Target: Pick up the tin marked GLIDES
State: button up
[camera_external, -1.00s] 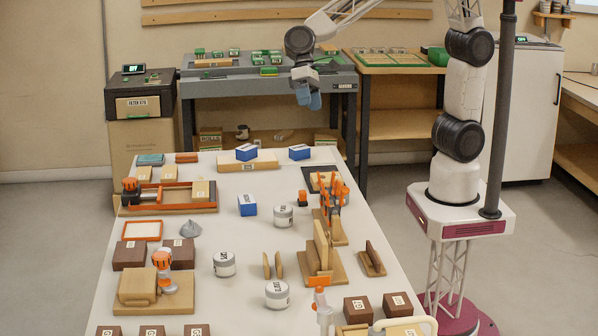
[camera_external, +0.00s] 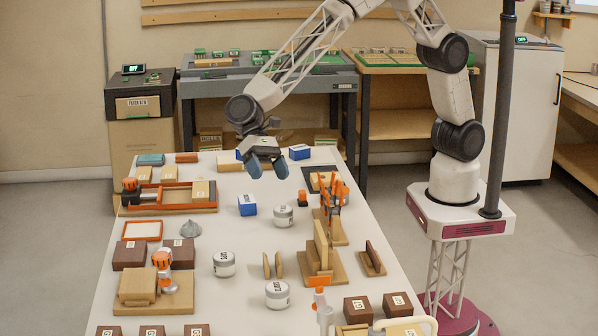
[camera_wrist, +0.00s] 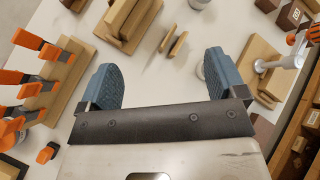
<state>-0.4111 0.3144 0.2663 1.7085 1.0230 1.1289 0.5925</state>
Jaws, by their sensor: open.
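Three round white tins with grey rims and dark-lettered labels stand on the white bench: the far tin (camera_external: 283,215), the left tin (camera_external: 224,264) and the near tin (camera_external: 277,294). Their lettering is too small to read surely, so I cannot tell which is marked GLIDES. My gripper (camera_external: 268,169) is open and empty, in the air above the bench's far part, beyond the tins. In the wrist view my gripper (camera_wrist: 160,80) shows its blue fingers wide apart. One tin (camera_wrist: 199,3) shows at that view's top edge; another pale round thing is mostly hidden by the right finger.
A blue box (camera_external: 247,205) stands left of the far tin. A wooden stand with orange clamps (camera_external: 333,210) and an upright wooden rack (camera_external: 320,255) stand to the right. Thin wooden pieces (camera_external: 272,265) stand between the left tin and the rack. Brown boxes (camera_external: 130,255) stand at left.

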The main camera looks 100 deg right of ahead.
jog(key=w+a+f+m+y, duration=0.1)
jog(key=w+a+f+m, duration=0.15)
jog(key=a+f, duration=0.7)
jog(key=m+g+y, duration=0.1)
jog(key=m+y, duration=0.1)
send_near(284, 304)
jog(key=shift+w+d, duration=0.25)
jog(key=shift+w, duration=0.35)
jog(key=shift+g, duration=0.3)
jog(key=shift+a, duration=0.1)
jog(key=shift+n+x, duration=0.25)
jog(key=shift+x, duration=0.95)
jog(key=shift+s+a, duration=0.1)
jog(key=shift+s, duration=0.05)
jog(key=shift+x, duration=2.5)
jog(key=shift+s, duration=0.15)
jog(key=shift+c, duration=0.2)
